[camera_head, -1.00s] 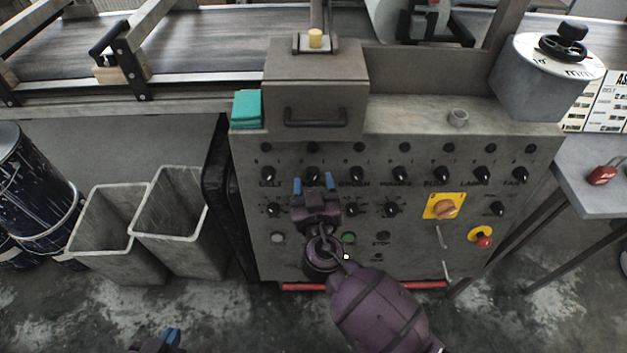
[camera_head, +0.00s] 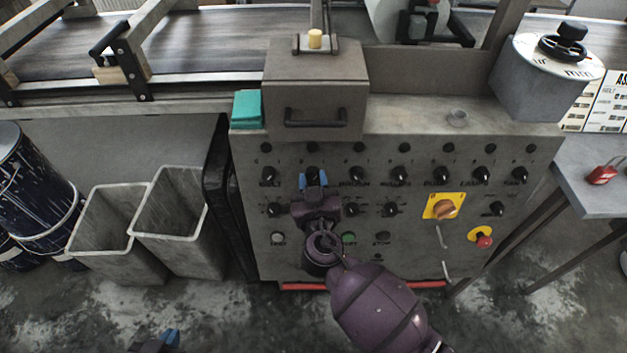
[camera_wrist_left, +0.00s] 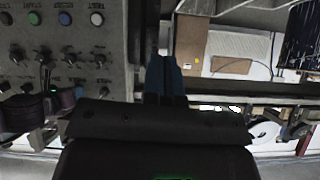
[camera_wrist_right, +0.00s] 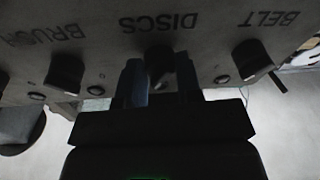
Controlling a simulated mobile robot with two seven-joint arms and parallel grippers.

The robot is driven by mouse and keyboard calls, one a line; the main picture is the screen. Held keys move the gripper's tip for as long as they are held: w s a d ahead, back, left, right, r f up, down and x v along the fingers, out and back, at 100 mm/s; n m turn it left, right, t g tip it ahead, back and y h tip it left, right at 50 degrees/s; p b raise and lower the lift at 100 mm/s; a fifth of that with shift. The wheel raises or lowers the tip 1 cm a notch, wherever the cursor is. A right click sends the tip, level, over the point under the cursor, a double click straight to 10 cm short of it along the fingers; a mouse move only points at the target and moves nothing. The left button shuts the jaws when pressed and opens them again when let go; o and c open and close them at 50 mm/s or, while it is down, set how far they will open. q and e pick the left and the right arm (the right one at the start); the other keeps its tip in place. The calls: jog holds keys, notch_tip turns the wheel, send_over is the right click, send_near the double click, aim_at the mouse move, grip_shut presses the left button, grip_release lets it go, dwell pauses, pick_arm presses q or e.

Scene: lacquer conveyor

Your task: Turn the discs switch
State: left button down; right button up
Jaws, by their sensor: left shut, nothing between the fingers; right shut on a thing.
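The discs switch (camera_wrist_right: 160,60) is a black rotary knob below the label DISCS in the right wrist view. In the head view its top (camera_head: 312,171) shows just above my right gripper's blue fingertips, on the grey control panel (camera_head: 400,245). My right gripper (camera_head: 313,180) is shut on the discs switch, one finger on each side of it. My left gripper (camera_wrist_left: 166,75) is shut and empty. In the head view only its blue tip (camera_head: 170,338) shows at the bottom edge, away from the panel.
The belt knob (camera_wrist_right: 252,58) and brush knob (camera_wrist_right: 66,72) flank the switch. Lower on the panel are more knobs, a yellow-plated switch (camera_head: 444,207) and a red emergency button (camera_head: 484,241). Two grey bins (camera_head: 110,240) stand left of the panel.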

jog(key=shift+r+n+y, duration=0.1)
jog(key=shift+n+y, duration=0.2)
jog(key=shift+n, duration=0.9)
jog(key=n+p, duration=0.1)
jog(key=n, duration=0.2)
jog(key=shift+d+r+g+y, duration=0.1)
jog(key=shift+r+g+y, duration=0.05)
jog(key=shift+g+y, duration=0.2)
jog(key=n+p, duration=0.2)
jog(key=shift+w+r+n+g, duration=0.15)
jog(key=shift+n+g, duration=0.1)
jog(key=shift+n, duration=0.15)
jog(key=shift+n+g+p, duration=0.3)
jog(key=shift+n+p, duration=0.45)
jog(key=shift+n, duration=0.45)
jog(key=shift+n+p, duration=0.55)
jog(key=shift+n, duration=0.35)
pick_arm(q)
jog(key=shift+s+r, duration=0.2)
jog(key=shift+r, duration=2.1)
pick_arm(e)
jog(key=shift+f+n, duration=0.25)
jog(key=shift+n, duration=0.05)
pick_arm(q)
jog(key=shift+w+r+t, duration=0.15)
jog(key=shift+w+t, duration=0.05)
jog(key=shift+t, duration=0.1)
